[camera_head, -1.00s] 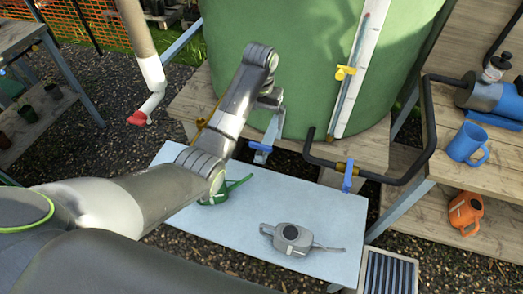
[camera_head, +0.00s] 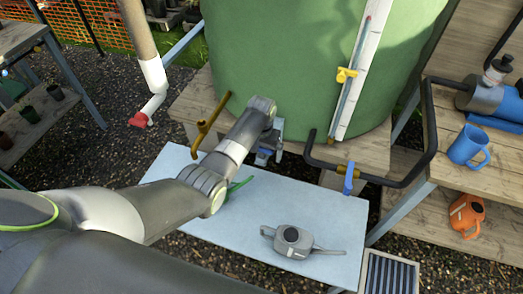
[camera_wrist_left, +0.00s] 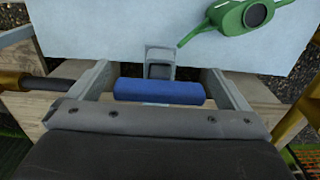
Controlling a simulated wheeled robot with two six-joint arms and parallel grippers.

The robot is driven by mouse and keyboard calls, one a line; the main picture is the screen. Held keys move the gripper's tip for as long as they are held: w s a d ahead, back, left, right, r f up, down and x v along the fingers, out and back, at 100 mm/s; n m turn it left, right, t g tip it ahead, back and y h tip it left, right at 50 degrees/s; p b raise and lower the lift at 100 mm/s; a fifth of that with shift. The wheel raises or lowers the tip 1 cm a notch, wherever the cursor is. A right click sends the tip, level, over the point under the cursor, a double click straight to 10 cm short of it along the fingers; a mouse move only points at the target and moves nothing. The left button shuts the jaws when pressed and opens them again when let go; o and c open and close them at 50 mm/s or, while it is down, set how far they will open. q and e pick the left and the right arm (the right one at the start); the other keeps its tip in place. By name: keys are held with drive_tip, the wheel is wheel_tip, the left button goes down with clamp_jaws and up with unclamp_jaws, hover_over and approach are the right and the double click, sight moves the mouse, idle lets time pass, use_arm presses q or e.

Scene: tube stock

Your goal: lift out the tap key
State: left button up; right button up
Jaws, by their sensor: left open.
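A blue bar (camera_wrist_left: 158,91) with a grey upright piece (camera_wrist_left: 160,64) beside it lies between the two fingers of my left gripper (camera_wrist_left: 158,74) in the left wrist view. It looks like the handle of the tap key, but I cannot tell for sure. My left gripper is open, with a gap on each side of the bar. In the head view my left gripper (camera_head: 270,150) is low in front of the green tank, and blue (camera_head: 262,159) shows at its fingers. The lower part of the blue-handled piece is hidden. My right gripper is not in view.
The green tank (camera_head: 300,60) stands behind. A brown tap (camera_head: 205,128) is left of my arm, and a black pipe (camera_head: 385,181) with a blue lever (camera_head: 349,178) is to the right. A pale board (camera_head: 330,215) carries grey (camera_head: 292,240) and green (camera_wrist_left: 245,15) cans.

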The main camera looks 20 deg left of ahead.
use_arm(q)
drive_tip(key=shift+f, duration=0.75)
drive_tip(key=c, duration=1.1)
drive_tip(key=shift+r, duration=0.1)
